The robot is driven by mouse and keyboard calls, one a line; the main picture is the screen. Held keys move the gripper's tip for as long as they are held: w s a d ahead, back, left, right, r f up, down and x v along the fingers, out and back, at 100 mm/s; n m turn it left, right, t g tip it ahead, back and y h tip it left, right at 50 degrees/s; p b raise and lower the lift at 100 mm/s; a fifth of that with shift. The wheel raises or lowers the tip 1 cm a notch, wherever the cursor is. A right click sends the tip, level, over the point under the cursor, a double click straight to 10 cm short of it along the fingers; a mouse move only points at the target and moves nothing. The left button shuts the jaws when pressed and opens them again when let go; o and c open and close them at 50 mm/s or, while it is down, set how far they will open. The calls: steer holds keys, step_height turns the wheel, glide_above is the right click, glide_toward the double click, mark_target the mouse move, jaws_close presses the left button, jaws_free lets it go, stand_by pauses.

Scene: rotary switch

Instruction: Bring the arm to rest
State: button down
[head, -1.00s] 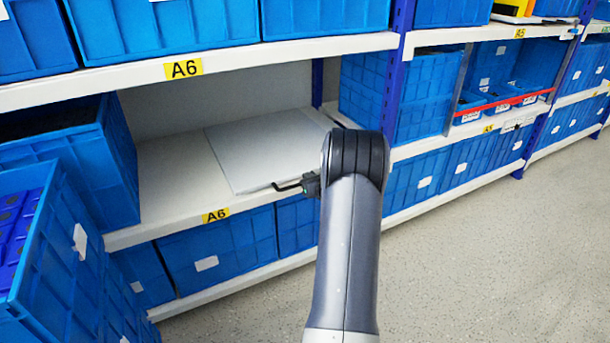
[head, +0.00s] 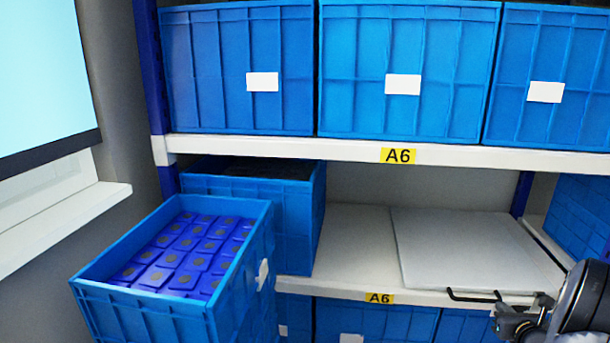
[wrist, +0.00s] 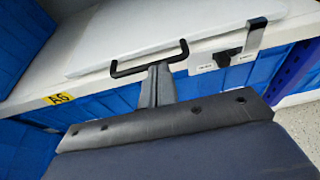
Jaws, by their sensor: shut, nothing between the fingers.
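My gripper (head: 525,326) is partly in the head view at the lower right, by the front edge of the A6 shelf, with part of my arm beside it cut off by the frame. In the wrist view my gripper (wrist: 158,88) is shut and empty, its grey fingers pointing at the shelf front. A black bar handle (wrist: 150,58) appears just beyond the fingertips; contact is not clear. It also shows in the head view (head: 474,297). A black rotary knob (wrist: 228,57) sits on the shelf edge between small labels, right of the fingers.
A white panel (head: 465,250) lies on the A6 shelf (head: 350,235). Blue bins (head: 410,70) fill the shelf above, and more stand below. A blue bin of dark-blue parts (head: 185,255) juts out at the left. A grey bracket (wrist: 257,35) stands near the knob.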

mark_target(481, 286)
steer(key=b+x, duration=0.1)
steer(key=x, duration=0.9)
steer(key=shift+w+b, duration=0.25)
steer(key=shift+b, duration=0.05)
steer(key=shift+s, duration=0.15)
steer(key=shift+r, duration=0.1)
